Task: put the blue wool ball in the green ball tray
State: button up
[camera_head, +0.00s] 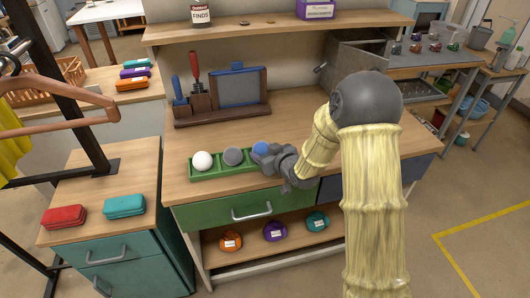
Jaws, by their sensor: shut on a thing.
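The green ball tray (208,177) lies along the front edge of the wooden workbench. My gripper reaches in from the right and is shut on the blue wool ball. I cannot tell whether the ball touches the tray floor.
A wooden tool rack (222,112) with a blue-framed panel stands behind the tray. A shelf (275,25) runs above the bench back. A lower cabinet (100,215) with red and teal cases stands at left. Bare bench top lies between rack and tray.

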jog(key=o, duration=1)
jog(key=v, duration=1.2)
jog(key=shift+s, duration=0.1)
